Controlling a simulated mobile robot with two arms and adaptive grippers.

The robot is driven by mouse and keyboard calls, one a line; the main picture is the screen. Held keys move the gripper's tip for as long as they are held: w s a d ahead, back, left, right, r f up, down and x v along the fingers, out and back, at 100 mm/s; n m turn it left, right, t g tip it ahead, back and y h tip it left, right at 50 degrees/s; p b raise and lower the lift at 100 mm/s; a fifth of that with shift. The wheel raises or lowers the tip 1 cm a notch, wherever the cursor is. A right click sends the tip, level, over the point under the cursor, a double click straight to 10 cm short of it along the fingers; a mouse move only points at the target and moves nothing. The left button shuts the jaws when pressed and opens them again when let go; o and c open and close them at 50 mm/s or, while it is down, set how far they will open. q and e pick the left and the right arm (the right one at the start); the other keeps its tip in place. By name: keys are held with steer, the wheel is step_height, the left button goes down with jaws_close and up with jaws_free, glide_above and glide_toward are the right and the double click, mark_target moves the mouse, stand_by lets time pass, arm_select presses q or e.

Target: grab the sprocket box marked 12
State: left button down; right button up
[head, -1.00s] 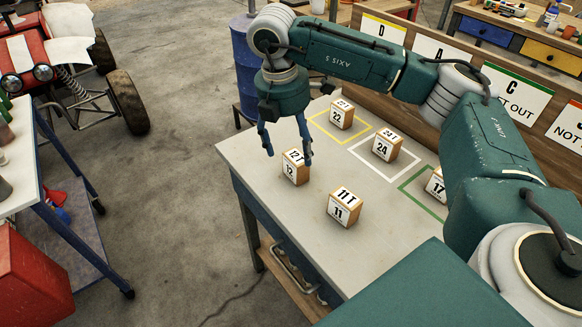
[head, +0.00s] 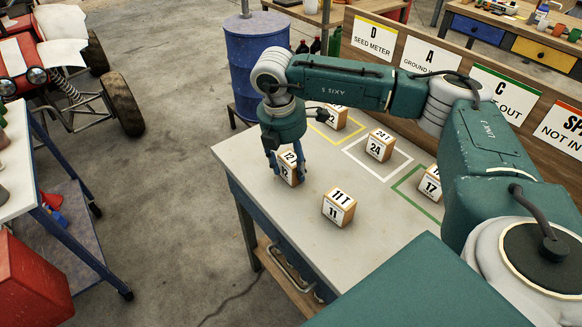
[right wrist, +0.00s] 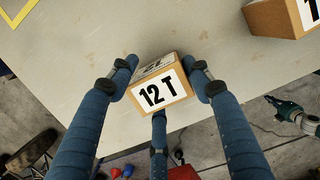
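The sprocket box marked 12 (head: 287,172) is a small brown box with white labels, standing on the grey table near its left edge. In the right wrist view the box (right wrist: 158,94) shows its "12 T" label, turned a little askew between the fingers. My right gripper (head: 287,166) is lowered around it, fingers on opposite sides and a third finger at another side. In the right wrist view, my right gripper (right wrist: 163,75) leaves only slight gaps beside the box; a firm hold does not show.
Box 11 (head: 339,208) stands close by, to the right and nearer. Box 24 (head: 379,146) is in a white outline, box 17 (head: 431,184) at a green one. Box 22 (head: 336,118) is partly behind my arm. A blue barrel (head: 255,60) stands behind the table.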

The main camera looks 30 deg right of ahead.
steer(key=c, duration=0.8)
steer(key=shift+o, duration=0.2)
steer(key=shift+r, duration=0.1)
